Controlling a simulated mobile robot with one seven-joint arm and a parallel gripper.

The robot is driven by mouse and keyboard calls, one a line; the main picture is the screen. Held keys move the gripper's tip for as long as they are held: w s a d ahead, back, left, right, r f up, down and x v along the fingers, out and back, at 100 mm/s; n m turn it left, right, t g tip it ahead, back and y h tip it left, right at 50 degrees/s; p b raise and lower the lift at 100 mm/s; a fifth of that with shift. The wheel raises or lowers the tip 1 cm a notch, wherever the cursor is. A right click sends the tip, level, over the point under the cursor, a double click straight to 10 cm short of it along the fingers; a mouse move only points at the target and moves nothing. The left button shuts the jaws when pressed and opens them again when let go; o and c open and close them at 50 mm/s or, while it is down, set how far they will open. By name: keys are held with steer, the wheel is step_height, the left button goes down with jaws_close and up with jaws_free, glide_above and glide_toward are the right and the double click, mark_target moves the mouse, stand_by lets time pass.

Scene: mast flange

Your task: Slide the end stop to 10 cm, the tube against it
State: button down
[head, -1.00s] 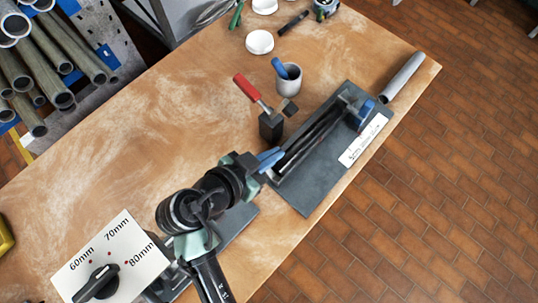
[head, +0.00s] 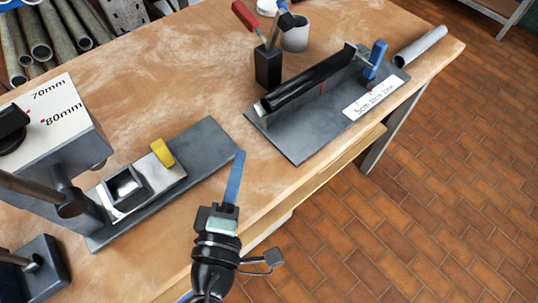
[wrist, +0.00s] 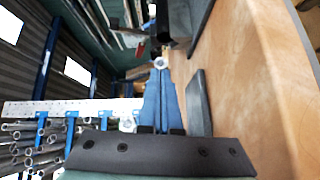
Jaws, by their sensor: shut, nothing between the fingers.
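The end stop (head: 376,60), with a blue handle, stands at the far right end of a black trough on a grey base plate (head: 300,145). A white scale label (head: 370,100) marked in cm lies beside it. A pale tube end (head: 262,109) seems to show at the trough's near left end; the rest is hidden. Another grey tube (head: 420,46) lies on the table beyond the plate. My gripper (head: 239,155) is shut and empty, left of and in front of the plate, apart from it. Its blue fingers also show in the wrist view (wrist: 160,75).
A toggle clamp with a red handle (head: 248,18) and black block stands behind the trough. A grey cup (head: 295,34) is beside it. Left is a machine with a dial panel (head: 50,110) and a yellow-tabbed fixture (head: 162,153). The table's front edge runs near my gripper.

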steer(key=shift+s+a+f+n+y, duration=0.4)
steer(key=shift+s+n+y, duration=0.1)
steer(key=shift+n, duration=0.5)
steer(key=shift+w+r, duration=0.1)
steer(key=shift+w, duration=0.25)
steer(key=p, duration=0.2)
glide_toward(268, 105)
steer(key=w+a, duration=0.1)
steer(key=w, duration=0.1)
steer(key=w+a, duration=0.2)
steer(key=shift+a, duration=0.25)
steer(key=w+d, duration=0.1)
steer(key=w+d+p, duration=0.1)
steer(key=shift+w+d, duration=0.2)
steer(key=shift+w, duration=0.1)
steer(key=shift+w+d+p, duration=0.3)
steer(key=shift+d, duration=0.2)
steer(key=shift+w+d, duration=0.55)
steer(key=shift+d, duration=0.2)
